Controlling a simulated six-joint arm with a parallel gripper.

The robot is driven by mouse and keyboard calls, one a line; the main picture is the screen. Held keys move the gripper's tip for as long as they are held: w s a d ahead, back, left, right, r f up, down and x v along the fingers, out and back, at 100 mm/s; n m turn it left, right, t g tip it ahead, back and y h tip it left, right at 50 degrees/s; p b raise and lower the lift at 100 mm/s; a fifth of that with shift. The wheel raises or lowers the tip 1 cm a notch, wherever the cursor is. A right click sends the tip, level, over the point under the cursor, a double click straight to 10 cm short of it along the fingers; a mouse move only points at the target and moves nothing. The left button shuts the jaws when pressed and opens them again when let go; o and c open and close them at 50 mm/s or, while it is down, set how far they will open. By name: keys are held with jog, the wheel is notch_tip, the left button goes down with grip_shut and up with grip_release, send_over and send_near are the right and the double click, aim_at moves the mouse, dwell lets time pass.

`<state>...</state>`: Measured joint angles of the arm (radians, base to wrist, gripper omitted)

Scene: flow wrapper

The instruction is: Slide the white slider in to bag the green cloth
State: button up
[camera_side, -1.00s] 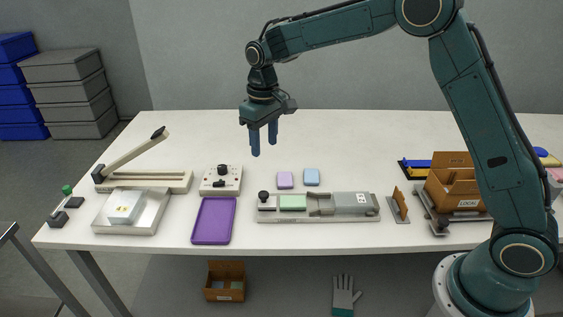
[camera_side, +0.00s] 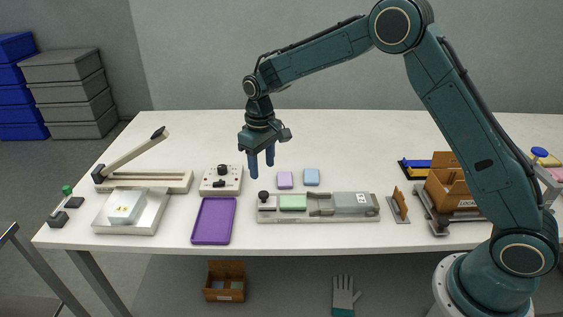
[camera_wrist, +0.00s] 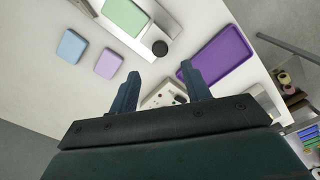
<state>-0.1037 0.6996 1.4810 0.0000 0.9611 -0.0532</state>
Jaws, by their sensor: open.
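The white slider (camera_side: 266,204) with its dark round knob sits at the left end of a long pale fixture (camera_side: 320,217); it also shows in the wrist view (camera_wrist: 153,36). The green cloth (camera_side: 293,202) lies flat in the fixture just right of the slider, and at the top of the wrist view (camera_wrist: 125,15). A grey block-like part with a label (camera_side: 355,204), with an open-looking mouth facing the cloth, lies at the fixture's right. My gripper (camera_side: 262,169) is open and empty above the table, apart from the slider; its two blue fingers show in the wrist view (camera_wrist: 159,73).
A purple tray (camera_side: 213,220) and a control box with knobs (camera_side: 221,181) lie left of the fixture. Lilac (camera_side: 285,180) and blue (camera_side: 311,177) folded pieces lie behind it. A brown box (camera_side: 452,181) stands at right. The back of the table is clear.

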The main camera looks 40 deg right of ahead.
aim_at(263, 193)
notch_tip(263, 193, down, 8)
jog(key=shift+f, duration=0.15)
dwell(0.3)
grip_shut()
